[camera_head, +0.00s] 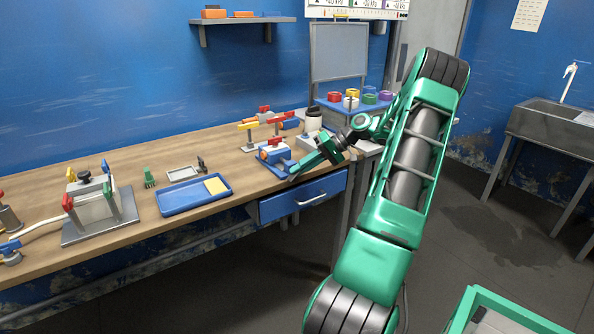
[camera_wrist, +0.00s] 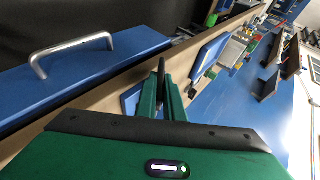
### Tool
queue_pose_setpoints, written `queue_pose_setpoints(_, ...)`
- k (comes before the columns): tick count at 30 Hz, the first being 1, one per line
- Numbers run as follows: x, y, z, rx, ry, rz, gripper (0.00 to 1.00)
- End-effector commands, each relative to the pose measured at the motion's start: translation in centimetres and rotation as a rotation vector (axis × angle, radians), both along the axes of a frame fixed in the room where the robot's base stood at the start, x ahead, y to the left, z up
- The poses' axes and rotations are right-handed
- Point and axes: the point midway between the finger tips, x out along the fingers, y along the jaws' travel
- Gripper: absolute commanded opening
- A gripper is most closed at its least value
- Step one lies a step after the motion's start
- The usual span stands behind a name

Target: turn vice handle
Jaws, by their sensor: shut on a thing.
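The vice (camera_head: 272,154) stands at the front edge of the wooden bench, with a blue and white body and a red part on top. My gripper (camera_head: 296,171) reaches down to the vice's front right side. In the wrist view, the two green fingers of my gripper (camera_wrist: 161,82) are close together around a thin dark piece, which looks like the vice handle. The handle is mostly hidden by the fingers, so its angle is hard to tell. A blue part beside the fingers (camera_wrist: 131,97) may be the vice base.
A blue drawer (camera_head: 285,205) with a metal handle (camera_wrist: 70,50) lies just below the vice. A blue tray (camera_head: 170,204) with a yellow pad and a clamp fixture (camera_head: 98,207) stand left on the bench. Colored cups (camera_head: 352,94) sit on a rack behind my arm.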

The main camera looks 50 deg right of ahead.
Motion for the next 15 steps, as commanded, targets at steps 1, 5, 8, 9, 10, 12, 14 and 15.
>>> queue_pose_setpoints(1,-0.15,-0.25,-0.34,0.04,-0.008,-0.004,0.0)
queue_pose_setpoints(5,-0.13,-0.31,-0.4,0.127,-0.029,-0.004,0.0)
queue_pose_setpoints(8,-0.15,-0.31,-0.48,0.183,-0.041,-0.004,0.0)
queue_pose_setpoints(9,-0.15,-0.35,-0.52,0.204,-0.046,-0.006,0.0)
queue_pose_setpoints(10,-0.16,-0.36,-0.51,0.216,-0.049,-0.006,0.0)
queue_pose_setpoints(12,-0.16,-0.35,-0.52,0.233,-0.051,-0.006,0.0)
queue_pose_setpoints(14,-0.15,-0.36,-0.52,0.24,-0.051,-0.007,0.0)
queue_pose_setpoints(15,-0.15,-0.37,-0.53,0.242,-0.052,-0.007,0.0)
